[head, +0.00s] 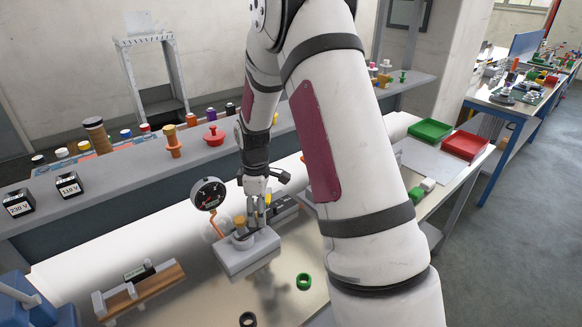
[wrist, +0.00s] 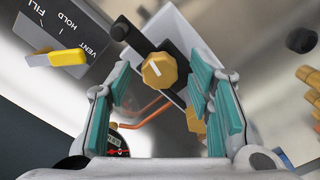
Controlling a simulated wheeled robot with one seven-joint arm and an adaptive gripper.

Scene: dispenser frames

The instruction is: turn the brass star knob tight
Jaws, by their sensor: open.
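The brass star knob (wrist: 160,71) has a white line across its face and sits on a grey block. It also shows in the head view (head: 240,222), on top of the pale grey block (head: 247,256). My gripper (wrist: 163,88) is open, with its teal finger pads on either side of the knob in the wrist view. A gap shows between the knob and both pads. In the head view my gripper (head: 258,210) points down just right of the knob. I cannot tell its exact height above the knob.
A dial gauge (head: 208,193) on an orange tube stands close behind the block. A dark panel marked FILL, HOLD and VENT with a yellow lever (wrist: 68,58) lies beside it. A green ring (head: 304,282) and a black ring (head: 248,319) lie on the open bench in front.

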